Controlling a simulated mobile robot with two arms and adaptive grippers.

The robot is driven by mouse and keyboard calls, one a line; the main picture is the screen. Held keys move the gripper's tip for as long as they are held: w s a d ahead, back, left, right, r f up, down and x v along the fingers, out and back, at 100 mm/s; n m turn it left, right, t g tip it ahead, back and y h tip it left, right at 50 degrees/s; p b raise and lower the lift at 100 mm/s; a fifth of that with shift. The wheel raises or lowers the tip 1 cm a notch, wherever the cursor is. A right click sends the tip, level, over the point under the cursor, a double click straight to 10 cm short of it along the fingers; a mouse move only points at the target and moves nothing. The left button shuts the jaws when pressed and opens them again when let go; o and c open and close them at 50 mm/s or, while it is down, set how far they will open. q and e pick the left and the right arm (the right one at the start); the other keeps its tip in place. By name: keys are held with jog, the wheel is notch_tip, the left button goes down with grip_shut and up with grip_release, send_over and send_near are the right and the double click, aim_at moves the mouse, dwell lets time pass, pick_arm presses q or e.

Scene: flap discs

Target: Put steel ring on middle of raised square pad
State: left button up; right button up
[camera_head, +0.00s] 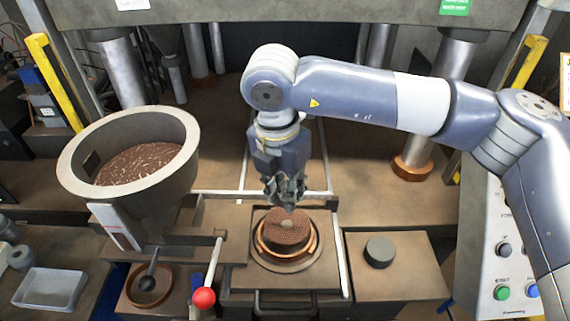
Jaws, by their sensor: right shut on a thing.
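My right gripper (286,190) points down over the middle station, with its fingers closed just above a brown, rough-topped round disc (272,232). A small pale grey round piece, seemingly the steel ring (288,225), shows at the fingertips over the middle of the disc. I cannot tell whether it touches the disc. The disc sits inside a copper-coloured round holder (262,249) on a raised square pad (240,276). Another raised square block (415,279) stands to the right, with a dark grey cylinder (379,251) on it. My left gripper is not in view.
A large grey hopper (72,172) with brown grains stands at the left. A red-knobbed lever (204,297) and a cup with a dark scoop (148,284) are at the front. A clear tray (50,289) lies at far left. A button panel (503,270) is at the right.

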jog(key=shift+w, duration=0.25)
jog(key=shift+s+f, duration=0.1)
jog(key=shift+s, duration=0.05)
jog(key=shift+s+f+b, duration=0.5)
jog(key=shift+s+f, duration=0.35)
jog(key=shift+f, duration=0.3)
jog(key=shift+w+f, duration=0.35)
jog(key=shift+f, duration=0.8)
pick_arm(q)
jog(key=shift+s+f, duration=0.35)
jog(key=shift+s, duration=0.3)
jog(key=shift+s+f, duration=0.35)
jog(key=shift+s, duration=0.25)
